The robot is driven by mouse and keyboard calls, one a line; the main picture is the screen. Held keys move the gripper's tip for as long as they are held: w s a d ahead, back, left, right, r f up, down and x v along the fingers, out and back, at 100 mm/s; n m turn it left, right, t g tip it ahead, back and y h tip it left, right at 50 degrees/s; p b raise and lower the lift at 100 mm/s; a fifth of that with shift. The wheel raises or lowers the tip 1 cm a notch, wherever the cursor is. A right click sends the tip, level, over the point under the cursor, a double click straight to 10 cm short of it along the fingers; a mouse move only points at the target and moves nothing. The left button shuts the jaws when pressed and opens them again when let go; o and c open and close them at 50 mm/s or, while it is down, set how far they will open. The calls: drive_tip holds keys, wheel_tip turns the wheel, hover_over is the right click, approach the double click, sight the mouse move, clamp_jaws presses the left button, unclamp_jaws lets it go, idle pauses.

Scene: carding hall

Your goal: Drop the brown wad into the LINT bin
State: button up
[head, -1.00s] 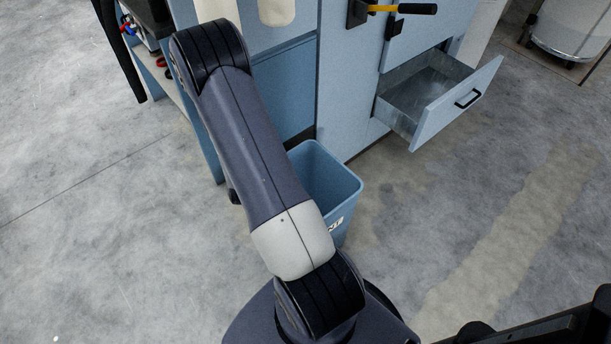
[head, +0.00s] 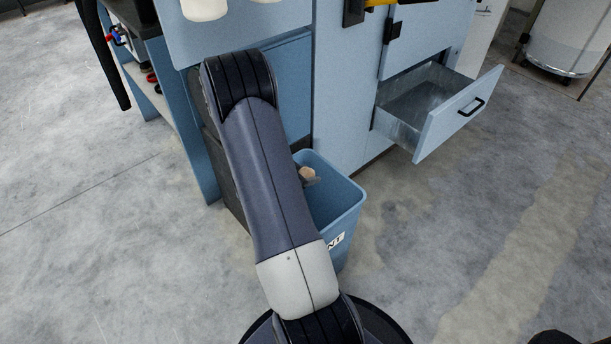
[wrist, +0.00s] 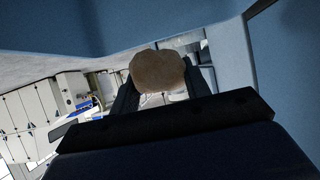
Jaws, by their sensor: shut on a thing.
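The brown wad (wrist: 158,72) is a rounded lump between the two dark fingers of my gripper (wrist: 160,84) in the wrist view. In the head view the wad (head: 309,173) shows as a small tan patch within the outline of the bin's mouth, near its back left. My gripper is shut on it; my arm hides most of the gripper there. The LINT bin (head: 345,213) is blue and open-topped, with a partly covered white label on its front. My arm covers its left side. I cannot tell how far the wad is above or below the rim.
A blue cabinet (head: 345,90) stands right behind the bin. Its metal drawer (head: 440,115) is pulled open to the right. A shelf or bench with small tools (head: 125,35) is at the upper left. Concrete floor lies clear on the left and right.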

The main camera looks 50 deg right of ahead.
wheel_tip(320, 180, down, 5)
drive_tip(key=b, duration=0.5)
drive_tip(key=shift+f, duration=0.1)
drive_tip(key=o, duration=1)
drive_tip(key=shift+o, duration=0.2)
drive_tip(key=shift+a, duration=0.1)
drive_tip(key=p+v, duration=0.3)
drive_tip(key=v, duration=0.7)
drive_tip(key=shift+a+r+p, duration=0.25)
drive_tip(key=shift+a+p, duration=0.05)
drive_tip(key=shift+p, duration=0.1)
